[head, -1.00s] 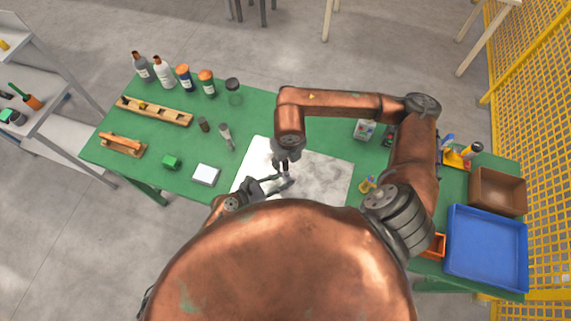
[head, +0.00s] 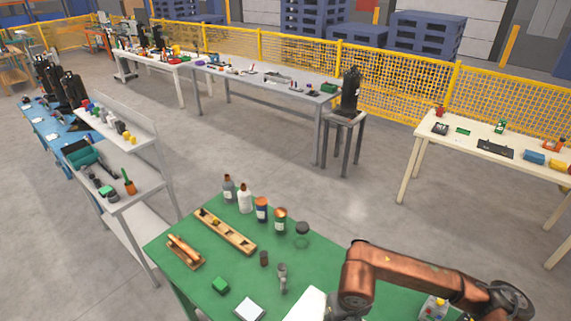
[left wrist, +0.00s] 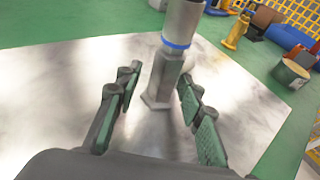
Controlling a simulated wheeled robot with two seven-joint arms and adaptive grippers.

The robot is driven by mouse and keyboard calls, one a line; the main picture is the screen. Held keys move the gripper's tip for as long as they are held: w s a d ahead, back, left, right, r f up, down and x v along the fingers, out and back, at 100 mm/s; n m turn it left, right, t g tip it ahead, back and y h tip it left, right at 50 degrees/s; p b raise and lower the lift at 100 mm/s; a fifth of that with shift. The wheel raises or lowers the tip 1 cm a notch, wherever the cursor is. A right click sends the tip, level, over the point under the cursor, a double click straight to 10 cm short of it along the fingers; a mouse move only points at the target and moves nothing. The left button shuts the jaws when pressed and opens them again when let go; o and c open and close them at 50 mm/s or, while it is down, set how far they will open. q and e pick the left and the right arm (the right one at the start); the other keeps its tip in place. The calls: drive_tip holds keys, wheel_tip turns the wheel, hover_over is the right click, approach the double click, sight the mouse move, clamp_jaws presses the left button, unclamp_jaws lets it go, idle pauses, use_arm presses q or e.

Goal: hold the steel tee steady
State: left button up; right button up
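In the left wrist view a grey metal piece, which looks like the steel tee (left wrist: 160,82), stands upright on a pale marbled plate. A blue ring and a silver cylinder (left wrist: 184,20) are above it; the cylinder's top is cut off by the frame. My left gripper (left wrist: 158,92) is open, with one finger on each side of the tee. A gap shows on the left; on the right I cannot tell whether the finger touches. My right gripper is out of both views; only part of my right arm shows in the head view.
The plate (left wrist: 60,80) lies on the green table (head: 190,285). Bottles (head: 245,200), a wooden rack (head: 227,232), a green block (head: 220,285) and a white square item (head: 249,309) stand on it. A grey shelf unit (head: 140,190) is at left.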

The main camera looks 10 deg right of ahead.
use_arm(q)
drive_tip(key=shift+o, duration=0.9)
drive_tip(key=shift+a, duration=0.1)
